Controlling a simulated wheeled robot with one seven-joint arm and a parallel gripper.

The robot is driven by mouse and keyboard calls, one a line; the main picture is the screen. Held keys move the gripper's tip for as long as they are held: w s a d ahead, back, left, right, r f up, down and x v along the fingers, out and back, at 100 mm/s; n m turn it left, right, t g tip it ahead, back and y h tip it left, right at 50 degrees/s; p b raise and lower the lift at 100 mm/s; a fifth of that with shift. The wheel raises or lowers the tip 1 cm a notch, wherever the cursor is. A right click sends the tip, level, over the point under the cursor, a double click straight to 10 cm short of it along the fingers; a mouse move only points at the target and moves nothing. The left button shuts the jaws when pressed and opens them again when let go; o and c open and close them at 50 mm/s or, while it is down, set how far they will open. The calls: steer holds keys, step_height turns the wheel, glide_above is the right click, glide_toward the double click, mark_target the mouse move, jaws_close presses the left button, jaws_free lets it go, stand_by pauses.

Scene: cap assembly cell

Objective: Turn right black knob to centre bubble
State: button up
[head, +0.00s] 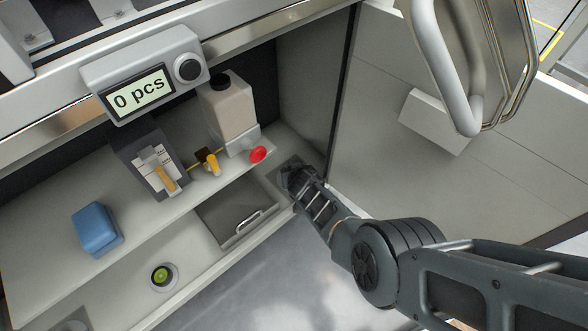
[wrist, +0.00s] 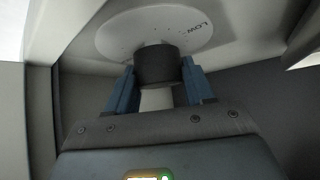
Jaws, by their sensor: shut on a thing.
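In the wrist view, a black knob (wrist: 156,62) stands out from a pale round dial (wrist: 150,28) marked LOW. My gripper (wrist: 158,78) has one blue finger on each side of the knob and is shut on it. In the head view, my gripper (head: 298,177) is low at the right end of the bench, by the cabinet's side wall. It hides the knob there. A round bubble level (head: 162,276) with a green vial sits in the front ledge, to the left. The vial is too small for me to tell exactly where its bubble lies.
A counter display (head: 138,92) reads "0 pcs" and has its own black knob. A blue block (head: 97,229), a dark fixture, a beige bottle (head: 229,107) and a red button (head: 258,154) stand on the bench. A grey drawer (head: 238,212) with a handle is left of my gripper.

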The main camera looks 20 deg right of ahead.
steer(key=o, duration=1)
steer(key=shift+s+r, duration=0.1)
steer(key=p+v, duration=0.7)
steer(key=shift+s+r, duration=0.2)
